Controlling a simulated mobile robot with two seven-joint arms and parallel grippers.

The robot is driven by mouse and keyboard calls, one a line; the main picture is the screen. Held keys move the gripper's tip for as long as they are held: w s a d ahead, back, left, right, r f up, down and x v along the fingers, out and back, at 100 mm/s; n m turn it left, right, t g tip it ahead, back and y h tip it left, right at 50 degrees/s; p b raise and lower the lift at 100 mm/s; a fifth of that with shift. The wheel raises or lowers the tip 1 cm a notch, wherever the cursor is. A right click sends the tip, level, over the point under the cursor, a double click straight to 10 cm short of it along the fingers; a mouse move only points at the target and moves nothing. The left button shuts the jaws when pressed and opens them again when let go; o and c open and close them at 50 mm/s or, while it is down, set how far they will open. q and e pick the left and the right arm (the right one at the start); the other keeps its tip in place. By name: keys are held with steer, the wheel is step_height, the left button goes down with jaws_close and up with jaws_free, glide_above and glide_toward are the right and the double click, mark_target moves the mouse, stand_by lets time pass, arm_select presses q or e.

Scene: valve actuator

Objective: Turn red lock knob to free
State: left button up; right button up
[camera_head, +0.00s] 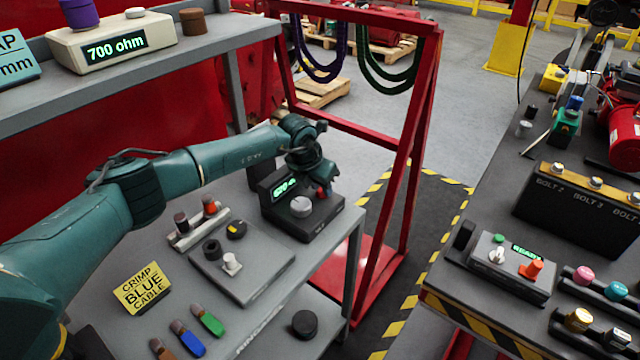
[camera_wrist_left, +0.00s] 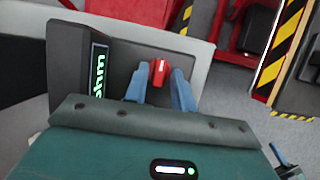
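The red lock knob (camera_head: 324,191) is on a dark box with a green-lit display (camera_head: 284,187) and a pale round dial (camera_head: 301,206), at the far right corner of the near bench. In the left wrist view the red knob (camera_wrist_left: 159,72) has a white mark on its face. My left gripper (camera_head: 316,180) is at the box and partly hides the knob in the head view. In the wrist view its blue-grey fingers (camera_wrist_left: 159,80) stand apart, one on each side of the knob, with gaps showing. My right gripper is not in view.
A grey panel (camera_head: 260,270) with small knobs lies in front of the box. A yellow sign (camera_head: 142,288) and several coloured handles (camera_head: 207,320) are nearer. A red frame (camera_head: 400,185) stands just right of the bench. A shelf (camera_head: 150,60) runs along the back left.

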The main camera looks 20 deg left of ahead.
arm_select(q)
jaws_close()
